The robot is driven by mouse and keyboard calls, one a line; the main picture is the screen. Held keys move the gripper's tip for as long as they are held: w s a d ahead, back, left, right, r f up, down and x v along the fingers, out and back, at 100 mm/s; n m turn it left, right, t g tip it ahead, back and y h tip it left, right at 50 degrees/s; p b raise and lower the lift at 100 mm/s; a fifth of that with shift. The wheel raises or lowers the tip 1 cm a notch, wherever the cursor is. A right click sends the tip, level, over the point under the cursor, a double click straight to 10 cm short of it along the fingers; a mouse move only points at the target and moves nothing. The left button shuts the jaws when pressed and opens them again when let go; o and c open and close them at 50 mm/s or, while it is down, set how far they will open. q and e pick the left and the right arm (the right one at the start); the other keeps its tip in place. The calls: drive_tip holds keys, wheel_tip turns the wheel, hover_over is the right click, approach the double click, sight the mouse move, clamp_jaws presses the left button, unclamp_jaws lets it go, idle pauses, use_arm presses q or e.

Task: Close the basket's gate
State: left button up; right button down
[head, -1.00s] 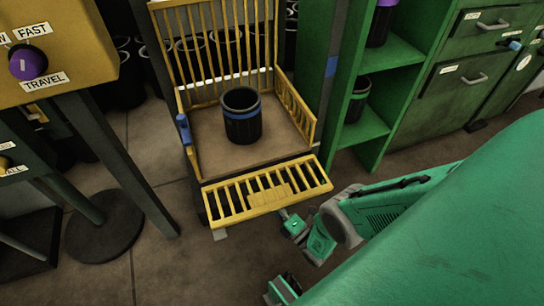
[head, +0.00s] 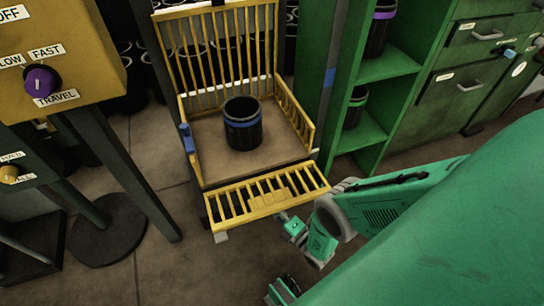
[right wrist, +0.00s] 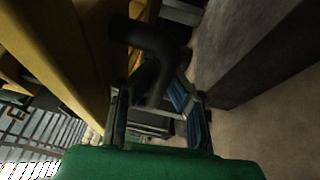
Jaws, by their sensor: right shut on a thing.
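The basket is a yellow barred frame (head: 225,18) with a brown floor (head: 195,166). Its gate (head: 232,205), a yellow barred panel with a solid plate in the middle, is folded out and down at the front, open. My right gripper (head: 284,217) is under the gate's near edge. In the right wrist view its fingers (right wrist: 157,112) are around a dark bent handle (right wrist: 150,38), shut on it. The handle's joint with the gate is hidden in the head view. A black bucket with a blue band (head: 242,124) stands upright inside the basket.
A green shelf (head: 385,68) with dark buckets stands right of the basket. A yellow control box with a purple knob (head: 41,81) is at the left, on dark posts. Green drawers (head: 470,75) stand at the far right. The floor in front is clear.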

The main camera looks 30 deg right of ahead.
sight(268, 196)
drive_tip(key=r+g+p, duration=0.2)
drive_tip(key=p, duration=0.1)
drive_tip(key=r+m+g+p, duration=0.1)
drive_tip(key=r+g+p, duration=0.1)
drive_tip(key=p, duration=0.2)
drive_tip(key=r+m+g+p, duration=0.1)
drive_tip(key=r+p, duration=0.2)
drive_tip(key=p, duration=0.1)
drive_tip(key=shift+s+a+g, duration=0.15)
drive_tip(key=shift+s+g, duration=0.2)
drive_tip(key=shift+g, duration=0.05)
drive_tip(key=r+g+p, duration=0.1)
drive_tip(key=w+r+m+g+p, duration=0.1)
drive_tip(key=r+g, duration=0.1)
drive_tip(key=w+r+g+p, duration=0.1)
drive_tip(key=g, duration=0.1)
drive_tip(key=shift+w+d+r+p, duration=0.25)
drive_tip(key=shift+d+p, duration=0.05)
drive_tip(key=shift+d, duration=0.05)
drive_tip(key=shift+w+d+r+m+g, duration=0.1)
drive_tip(key=shift+w+r+m+g, duration=0.2)
drive_tip(key=shift+g, duration=0.1)
drive_tip(key=shift+w+d+r, duration=0.2)
drive_tip(key=shift+w+r, duration=0.4)
drive_tip(key=shift+w, duration=0.3)
drive_tip(key=shift+w+d+r, duration=0.2)
drive_tip(key=shift+w+r, duration=0.35)
drive_tip(key=shift+w, duration=0.3)
drive_tip(key=shift+w+r, duration=0.1)
